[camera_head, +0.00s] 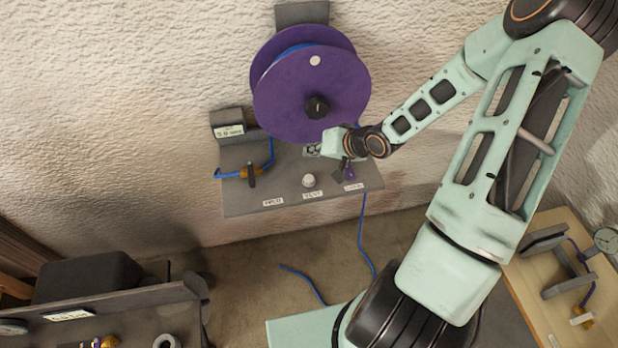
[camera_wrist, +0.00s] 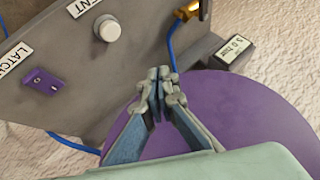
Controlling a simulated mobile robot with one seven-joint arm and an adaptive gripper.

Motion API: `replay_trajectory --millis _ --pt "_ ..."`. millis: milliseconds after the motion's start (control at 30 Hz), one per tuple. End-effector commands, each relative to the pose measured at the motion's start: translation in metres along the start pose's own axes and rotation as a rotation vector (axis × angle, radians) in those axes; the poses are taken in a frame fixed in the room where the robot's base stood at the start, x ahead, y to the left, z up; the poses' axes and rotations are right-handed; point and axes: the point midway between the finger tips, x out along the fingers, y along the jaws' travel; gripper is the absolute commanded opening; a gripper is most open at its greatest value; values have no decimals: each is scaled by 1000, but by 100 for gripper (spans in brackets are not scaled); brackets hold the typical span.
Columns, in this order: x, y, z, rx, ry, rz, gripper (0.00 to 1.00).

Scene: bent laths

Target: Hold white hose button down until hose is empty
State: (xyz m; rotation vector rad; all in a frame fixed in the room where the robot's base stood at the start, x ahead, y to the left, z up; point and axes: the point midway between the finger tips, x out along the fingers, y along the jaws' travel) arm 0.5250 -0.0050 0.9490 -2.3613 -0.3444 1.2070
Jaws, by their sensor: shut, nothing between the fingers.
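The white round button (camera_head: 309,181) sits on the grey panel above a label, and in the wrist view it is the pale knob (camera_wrist: 107,28) beside the word VENT. My gripper (camera_wrist: 160,77) is shut and empty, its tips together in front of the panel and purple reel. In the wrist view the tips are apart from the button, below and right of it. The blue hose (camera_head: 366,235) hangs below the panel to the floor. A small display (camera_wrist: 236,49) seems to read about 9 bar, but the digits are unclear.
The large purple reel (camera_head: 285,100) stands above the panel, close to my wrist. A purple latch switch (camera_wrist: 42,82) is on the panel beside the button. A brass valve (camera_head: 251,173) is at the panel's left. Separate benches stand at lower left and lower right.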

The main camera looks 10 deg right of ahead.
Motion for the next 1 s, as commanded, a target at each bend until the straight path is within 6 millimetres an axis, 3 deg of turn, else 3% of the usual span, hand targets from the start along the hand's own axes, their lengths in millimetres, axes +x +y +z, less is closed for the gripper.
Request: replay_trajectory --millis 800,1000 --pt "56 41 42 1 -1 0 0" --pt "60 44 44 -1 -1 1 0"
